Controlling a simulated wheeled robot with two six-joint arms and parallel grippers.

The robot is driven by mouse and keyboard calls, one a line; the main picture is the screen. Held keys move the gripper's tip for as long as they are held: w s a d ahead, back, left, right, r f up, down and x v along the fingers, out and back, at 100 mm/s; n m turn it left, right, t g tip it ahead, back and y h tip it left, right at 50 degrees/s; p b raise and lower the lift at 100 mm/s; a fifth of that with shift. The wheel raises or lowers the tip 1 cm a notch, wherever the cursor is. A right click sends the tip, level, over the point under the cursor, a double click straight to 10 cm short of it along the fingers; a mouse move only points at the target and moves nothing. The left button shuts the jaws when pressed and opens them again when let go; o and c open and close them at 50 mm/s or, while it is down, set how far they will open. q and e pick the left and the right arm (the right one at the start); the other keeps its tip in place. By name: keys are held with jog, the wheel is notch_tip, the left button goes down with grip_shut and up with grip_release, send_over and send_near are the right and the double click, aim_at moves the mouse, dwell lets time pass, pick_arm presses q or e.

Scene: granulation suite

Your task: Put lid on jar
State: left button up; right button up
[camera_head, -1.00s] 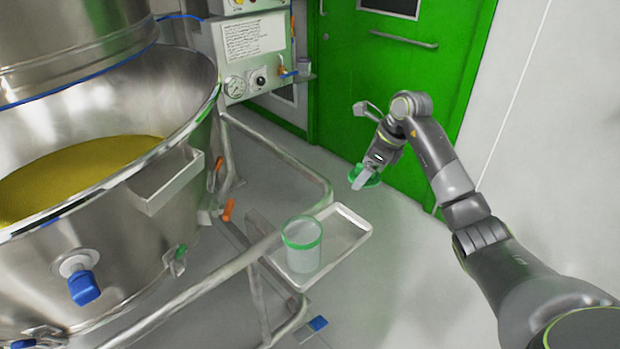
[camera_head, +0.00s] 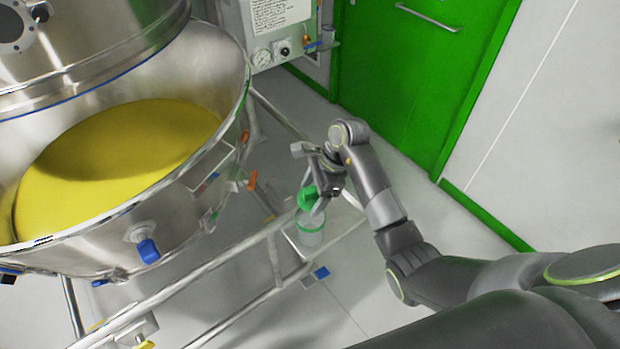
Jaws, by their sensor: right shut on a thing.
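The jar (camera_head: 310,237) is translucent with a green rim and stands on a small metal tray. The green lid (camera_head: 307,198) is above the jar's mouth and looks tilted. My right gripper (camera_head: 316,200) is shut on the lid, over the jar. The gripper covers part of the lid and jar rim, and I cannot tell whether lid and jar touch. My left gripper is not in view.
The metal tray (camera_head: 345,226) is fixed beside a tubular rail (camera_head: 225,258). A large steel vessel (camera_head: 150,215) with yellow powder (camera_head: 110,160) fills the left. A green door (camera_head: 410,75) stands behind. Open floor lies below the tray.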

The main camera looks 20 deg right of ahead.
aim_at(314, 199)
jog(key=shift+s+a+r, duration=0.2)
jog(key=shift+a+r, duration=0.1)
jog(key=shift+a, duration=0.05)
jog(key=shift+s+a+f, duration=0.1)
jog(key=shift+f, duration=0.15)
jog(key=shift+f+b, duration=1.45)
jog(key=shift+f, duration=0.8)
jog(key=shift+f+b, duration=1)
jog(key=shift+b, duration=0.1)
jog(key=o, duration=1)
jog(key=shift+o, duration=0.2)
jog(key=shift+r, duration=0.1)
